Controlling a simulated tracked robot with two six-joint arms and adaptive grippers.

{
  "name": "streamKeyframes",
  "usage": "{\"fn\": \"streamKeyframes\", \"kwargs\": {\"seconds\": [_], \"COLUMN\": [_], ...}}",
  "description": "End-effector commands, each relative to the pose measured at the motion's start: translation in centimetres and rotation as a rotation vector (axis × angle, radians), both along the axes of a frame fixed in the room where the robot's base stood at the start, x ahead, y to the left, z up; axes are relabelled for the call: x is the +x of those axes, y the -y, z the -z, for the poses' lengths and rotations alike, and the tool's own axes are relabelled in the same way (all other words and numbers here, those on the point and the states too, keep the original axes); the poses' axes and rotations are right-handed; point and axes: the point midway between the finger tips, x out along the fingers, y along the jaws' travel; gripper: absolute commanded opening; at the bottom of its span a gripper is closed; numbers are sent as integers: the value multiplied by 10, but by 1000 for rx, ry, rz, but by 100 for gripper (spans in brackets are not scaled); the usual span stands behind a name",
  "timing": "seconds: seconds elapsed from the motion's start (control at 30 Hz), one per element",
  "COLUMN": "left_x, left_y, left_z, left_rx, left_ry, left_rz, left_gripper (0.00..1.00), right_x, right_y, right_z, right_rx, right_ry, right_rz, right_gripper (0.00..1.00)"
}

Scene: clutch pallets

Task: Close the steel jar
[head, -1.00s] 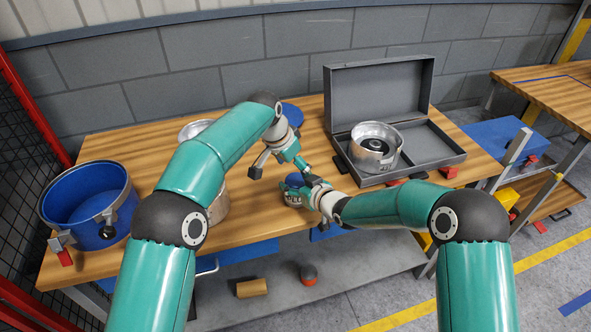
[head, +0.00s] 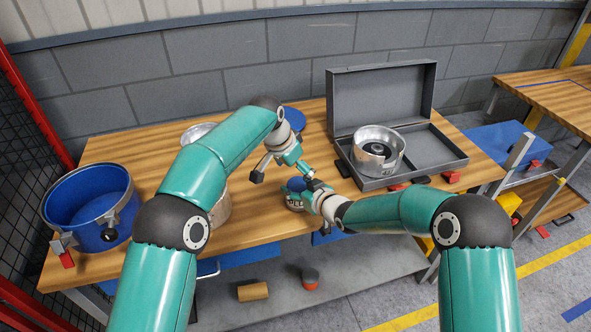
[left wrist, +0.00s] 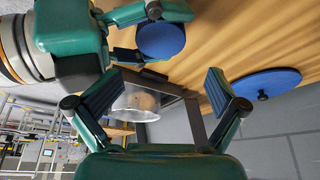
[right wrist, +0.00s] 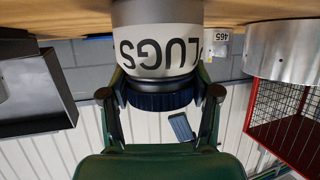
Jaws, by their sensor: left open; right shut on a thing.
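A grey steel jar with a white LUGS label (right wrist: 155,45) shows upside down in the right wrist view. A dark blue ridged cap (right wrist: 160,97) sits at its top end. In the head view the jar (head: 294,205) stands near the bench's front edge, partly hidden by my right gripper (head: 308,190). My right gripper's fingers (right wrist: 160,93) are closed on both sides of the cap. How far the cap is seated cannot be told. My left gripper (head: 282,172) is open and empty, above and just left of the jar. The cap's round top also shows in the left wrist view (left wrist: 161,40).
A blue lid with a black knob (left wrist: 264,88) lies on the bench behind. An open grey case (head: 442,150) holding a steel pot (head: 378,152) stands right. A large blue pot (head: 85,205) stands left. Steel containers (head: 220,208) are partly hidden behind my left arm.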

Motion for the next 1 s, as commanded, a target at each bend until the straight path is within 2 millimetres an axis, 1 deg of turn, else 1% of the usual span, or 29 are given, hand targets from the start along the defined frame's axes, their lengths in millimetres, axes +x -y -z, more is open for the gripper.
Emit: {"fn": "streamKeyframes", "kwargs": {"seconds": [0.03,0.17,0.5,0.6,0.7,0.8,1.0], "left_x": [-1,-5,-24,-28,-31,-32,-33], "left_y": [0,-4,-21,-25,-28,-29,-29], "left_z": [-4,-19,-80,-94,-103,-107,-108], "left_rx": [-1,-1,-1,-2,-1,-1,-1], "left_ry": [0,2,3,2,1,0,-1], "left_rz": [1,1,1,0,0,0,0], "left_gripper": [100,100,100,100,100,100,100], "right_x": [-2,-2,-2,-3,-3,-3,-3], "right_y": [-1,-1,-1,0,0,0,0], "right_z": [5,5,5,5,5,5,5], "right_rx": [-4,-4,-4,-4,-4,-4,-4], "right_ry": [-11,-11,-12,-12,-12,-12,-12], "right_rz": [-2,-2,-3,-3,-3,-3,-3], "right_gripper": [0,0,0,0,0,0,0]}}
